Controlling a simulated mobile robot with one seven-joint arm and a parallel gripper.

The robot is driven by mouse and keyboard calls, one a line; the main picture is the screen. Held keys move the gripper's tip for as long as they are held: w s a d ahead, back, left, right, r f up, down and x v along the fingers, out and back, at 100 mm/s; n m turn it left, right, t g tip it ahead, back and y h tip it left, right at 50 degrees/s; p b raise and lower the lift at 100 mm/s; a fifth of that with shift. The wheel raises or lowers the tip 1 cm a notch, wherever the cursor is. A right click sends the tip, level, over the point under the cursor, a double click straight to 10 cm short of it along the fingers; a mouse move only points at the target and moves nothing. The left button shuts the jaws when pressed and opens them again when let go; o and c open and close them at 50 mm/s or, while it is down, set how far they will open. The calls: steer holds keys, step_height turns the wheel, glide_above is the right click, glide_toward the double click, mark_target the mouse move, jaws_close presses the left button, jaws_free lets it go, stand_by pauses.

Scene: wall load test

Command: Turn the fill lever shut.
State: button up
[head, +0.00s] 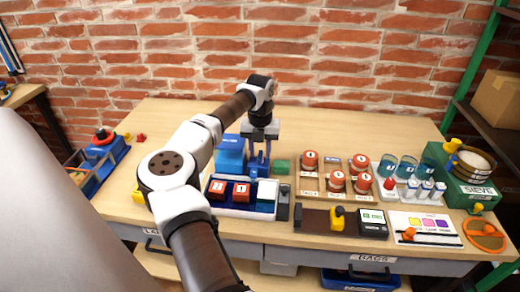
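I cannot tell for certain which part is the fill lever. My arm reaches over the bench, and my gripper (259,165) points down near the middle. It is beside a blue block-like unit (231,155) and behind a blue-and-white tray (241,206) with red blocks. The fingertips are small and blend with blue parts, so whether they are open, shut or touching anything does not show. A blue device with a red knob (102,134) stands at the left end. A yellow handle (337,218) stands on a dark base at the front.
A wooden rack (312,186) holds several red-topped weights. Right of it are blue cups (388,164), small bottles (411,188) and a green sieve unit (462,190). A balance-like black box (372,222) sits at the front.

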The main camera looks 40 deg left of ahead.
steer(key=shift+f, duration=0.5)
jaws_close()
